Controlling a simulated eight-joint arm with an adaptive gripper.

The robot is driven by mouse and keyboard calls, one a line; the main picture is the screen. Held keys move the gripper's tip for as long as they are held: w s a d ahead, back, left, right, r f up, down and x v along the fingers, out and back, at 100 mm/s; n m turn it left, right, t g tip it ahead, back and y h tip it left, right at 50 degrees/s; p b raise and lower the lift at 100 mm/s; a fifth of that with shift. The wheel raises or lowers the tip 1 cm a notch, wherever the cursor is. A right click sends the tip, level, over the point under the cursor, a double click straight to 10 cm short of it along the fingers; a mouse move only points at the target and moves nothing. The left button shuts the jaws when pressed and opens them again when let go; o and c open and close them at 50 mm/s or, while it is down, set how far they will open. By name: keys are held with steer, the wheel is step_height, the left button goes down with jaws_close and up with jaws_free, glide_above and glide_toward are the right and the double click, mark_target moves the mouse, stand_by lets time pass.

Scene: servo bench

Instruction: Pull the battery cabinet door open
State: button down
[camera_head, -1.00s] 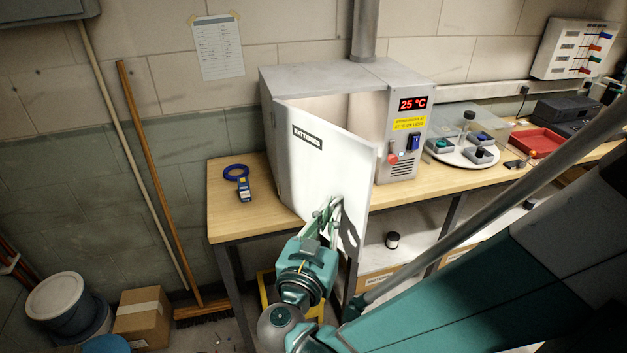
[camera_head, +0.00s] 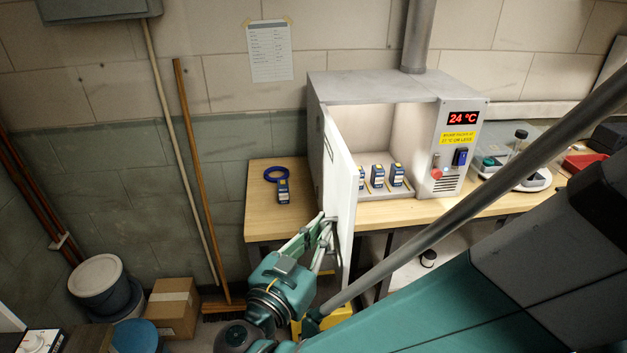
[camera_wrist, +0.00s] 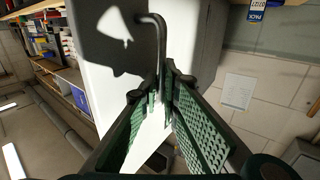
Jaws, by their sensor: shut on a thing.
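The battery cabinet (camera_head: 365,88) stands on the bench. Its white door (camera_head: 342,190) is swung well out toward me, seen almost edge-on, and the inside shows. Several blue and white batteries (camera_head: 377,176) stand in a row on the cabinet floor. My gripper (camera_head: 326,222) is at the lower part of the door's outer face. In the wrist view, its green-padded fingers (camera_wrist: 164,75) are shut on the grey bar handle (camera_wrist: 160,40), which bends over above them against the white door (camera_wrist: 190,50).
The panel at the cabinet's right has a 24 °C display (camera_head: 463,118), a red knob and a blue switch. A broom, carton (camera_head: 172,307) and buckets stand at left on the floor.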

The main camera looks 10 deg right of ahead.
steer(key=w+a+m+g+h, duration=0.2)
steer(key=a+m+g+h, duration=0.1)
steer(key=a, duration=0.5)
steer(key=shift+w, duration=0.3)
steer(key=c, duration=2.9)
jaws_free()
steer(key=shift+o, duration=0.2)
steer(key=shift+r, duration=0.1)
